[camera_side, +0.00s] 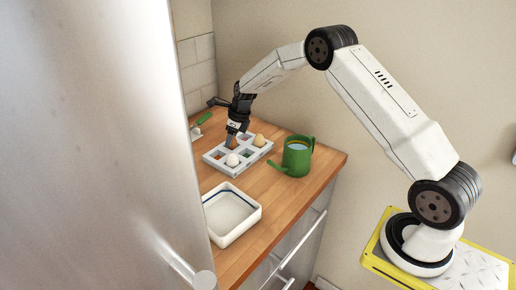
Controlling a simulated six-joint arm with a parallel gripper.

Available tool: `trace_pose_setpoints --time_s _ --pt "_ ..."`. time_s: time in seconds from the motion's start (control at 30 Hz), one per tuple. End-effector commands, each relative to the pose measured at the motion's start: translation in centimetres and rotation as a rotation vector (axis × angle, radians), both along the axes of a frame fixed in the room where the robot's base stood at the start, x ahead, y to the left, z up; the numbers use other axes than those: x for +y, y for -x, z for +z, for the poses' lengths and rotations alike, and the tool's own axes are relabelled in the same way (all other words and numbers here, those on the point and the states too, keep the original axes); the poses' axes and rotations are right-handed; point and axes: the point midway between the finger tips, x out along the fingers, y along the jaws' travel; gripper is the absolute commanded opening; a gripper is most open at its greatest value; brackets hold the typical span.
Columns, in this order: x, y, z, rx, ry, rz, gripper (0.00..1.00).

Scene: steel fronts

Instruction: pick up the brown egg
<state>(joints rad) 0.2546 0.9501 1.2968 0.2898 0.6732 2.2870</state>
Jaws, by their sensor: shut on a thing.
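A pale grey tray (214,161) with several square compartments lies on the wooden counter. My gripper (230,145) points down over the tray's back left part. It is shut on a small brownish thing, which I take for the brown egg; the fingers hide most of it. I cannot tell whether it is clear of the tray. A white egg (232,160) sits in the tray just in front of my gripper. A tan egg (260,140) sits in the tray to the right of my gripper.
A white square dish (231,213) stands in front. A green-handled tool (203,119) lies behind left. A tall steel front (95,140) blocks the left. The counter (279,196) is bare between dish and mug.

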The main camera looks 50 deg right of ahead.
Motion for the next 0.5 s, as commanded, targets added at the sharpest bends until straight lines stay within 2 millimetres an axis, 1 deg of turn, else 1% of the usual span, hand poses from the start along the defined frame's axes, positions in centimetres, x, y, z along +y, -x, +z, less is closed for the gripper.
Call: trace_pose_setpoints --time_s 0.23,0.5 --pt "0.0 0.0 2.6 -0.003 0.001 -0.001 0.33" --pt "0.4 2.1 5.2 -0.001 0.0 0.0 0.33"
